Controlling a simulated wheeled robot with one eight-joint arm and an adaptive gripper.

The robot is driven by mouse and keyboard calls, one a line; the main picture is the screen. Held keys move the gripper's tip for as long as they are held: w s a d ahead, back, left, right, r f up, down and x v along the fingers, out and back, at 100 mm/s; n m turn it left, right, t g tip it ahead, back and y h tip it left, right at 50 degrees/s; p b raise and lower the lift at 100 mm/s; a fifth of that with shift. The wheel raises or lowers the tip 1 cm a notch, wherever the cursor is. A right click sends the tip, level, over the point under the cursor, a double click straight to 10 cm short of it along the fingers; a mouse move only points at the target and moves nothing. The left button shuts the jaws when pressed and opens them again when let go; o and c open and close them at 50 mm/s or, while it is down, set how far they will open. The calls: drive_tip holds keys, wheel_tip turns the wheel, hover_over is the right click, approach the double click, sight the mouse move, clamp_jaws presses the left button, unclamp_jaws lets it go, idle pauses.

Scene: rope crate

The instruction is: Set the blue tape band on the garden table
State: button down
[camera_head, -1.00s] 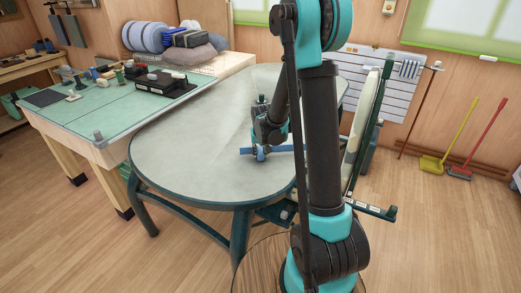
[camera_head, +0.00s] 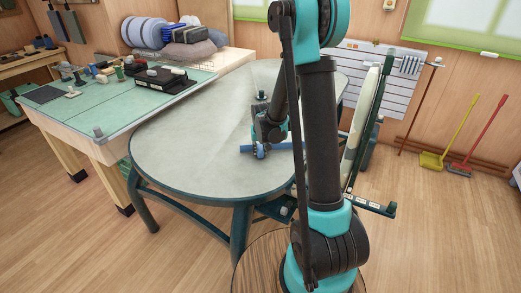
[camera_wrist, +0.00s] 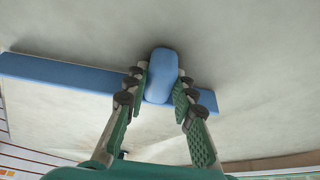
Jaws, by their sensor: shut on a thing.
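The blue tape band (camera_head: 286,147) is a long, flat blue strip at the right part of the garden table (camera_head: 185,155), a grey rounded top with a dark green rim. My gripper (camera_head: 260,151) is low over the tabletop. In the wrist view, my gripper (camera_wrist: 161,85) is shut on a rounded, raised blue part of the band (camera_wrist: 161,75), with a green-padded finger on each side. The strip runs out to the left and right behind the fingers, close to the tabletop. Whether its whole underside touches the table I cannot tell. My arm hides part of it in the head view.
A green-topped workbench (camera_head: 100,115) with small tools and a black tray (camera_head: 160,79) stands at the left. Cushions and blue rolls (camera_head: 145,33) lie behind. A tall green-and-white frame (camera_head: 368,125) stands close at the table's right. The table's left half is bare.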

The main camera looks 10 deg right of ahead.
drive_tip(key=shift+f, duration=0.1)
drive_tip(key=c, duration=1.2)
unclamp_jaws()
drive_tip(key=v, duration=1.2)
